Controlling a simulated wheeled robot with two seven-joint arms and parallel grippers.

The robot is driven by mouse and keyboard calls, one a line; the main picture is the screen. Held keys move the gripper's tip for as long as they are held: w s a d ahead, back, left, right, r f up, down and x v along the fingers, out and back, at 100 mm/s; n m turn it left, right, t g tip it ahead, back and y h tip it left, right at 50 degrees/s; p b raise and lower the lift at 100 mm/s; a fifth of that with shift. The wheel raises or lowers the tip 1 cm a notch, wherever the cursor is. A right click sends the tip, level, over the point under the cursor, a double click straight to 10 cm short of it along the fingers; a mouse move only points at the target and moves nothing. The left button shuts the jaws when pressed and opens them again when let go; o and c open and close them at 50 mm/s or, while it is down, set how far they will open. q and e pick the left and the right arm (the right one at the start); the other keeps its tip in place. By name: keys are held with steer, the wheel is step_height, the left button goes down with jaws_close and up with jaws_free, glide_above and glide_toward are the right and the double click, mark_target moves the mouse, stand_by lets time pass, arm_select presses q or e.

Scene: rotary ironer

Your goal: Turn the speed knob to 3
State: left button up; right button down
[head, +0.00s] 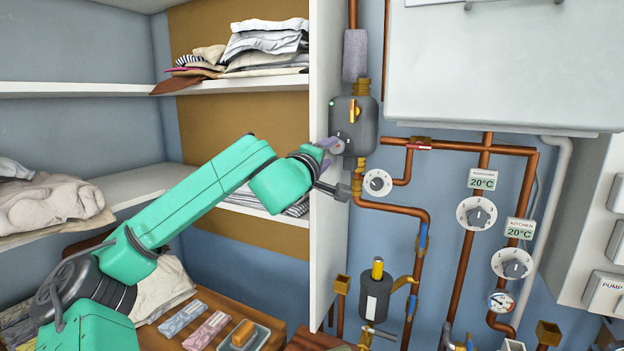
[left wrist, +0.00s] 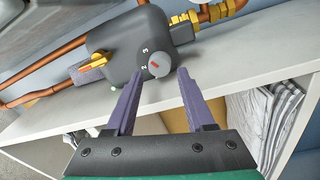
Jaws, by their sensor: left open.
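The speed knob (left wrist: 159,65) is a small round grey knob with a red mark, on the face of a dark grey pump body (left wrist: 150,38). The numerals 2 and 3 are printed beside it; exactly where the mark points is hard to tell. My left gripper (left wrist: 159,73) is open, its purple fingers pointing at the knob, one on either side of it in the picture. I cannot tell whether they touch it. In the head view the knob (head: 338,146) shows at the fingertips, on the pump body (head: 362,125). My right gripper is not in view.
A white shelf side panel (head: 322,245) stands just left of the pump, close to my left wrist. Copper pipes and a white dial (head: 377,183) are just below right. Two room dials (head: 477,214) sit further right. Folded laundry (head: 265,45) lies on the shelves.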

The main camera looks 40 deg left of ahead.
arm_select(q)
steer(key=r+b+v, duration=0.1)
steer(key=b+v, duration=0.7)
steer(key=v, duration=0.3)
steer(key=shift+f, duration=0.45)
steer(key=shift+s, duration=0.1)
